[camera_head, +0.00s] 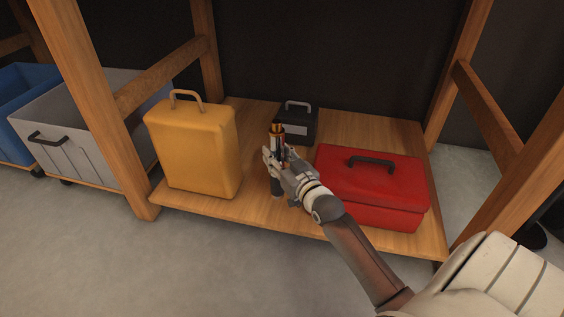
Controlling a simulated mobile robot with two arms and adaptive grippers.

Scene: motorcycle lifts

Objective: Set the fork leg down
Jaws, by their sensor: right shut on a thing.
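The fork leg (277,129) is a slim upright cylinder with a gold top and a dark lower end. My right gripper (279,158) is shut on it around its middle, and the fingers hide part of it. The fork leg stands over the low wooden shelf (190,204), between a yellow case and a red toolbox. Its dark lower end shows just below the gripper, near the shelf's front part. I cannot tell whether it touches the board. My left gripper is not in view.
The yellow case (195,150) stands left of the gripper, the red toolbox (370,190) lies right, and a small black case (297,122) sits behind. Wooden posts (90,110) frame the shelf. A grey bin (80,135) and a blue bin (22,95) stand at the left.

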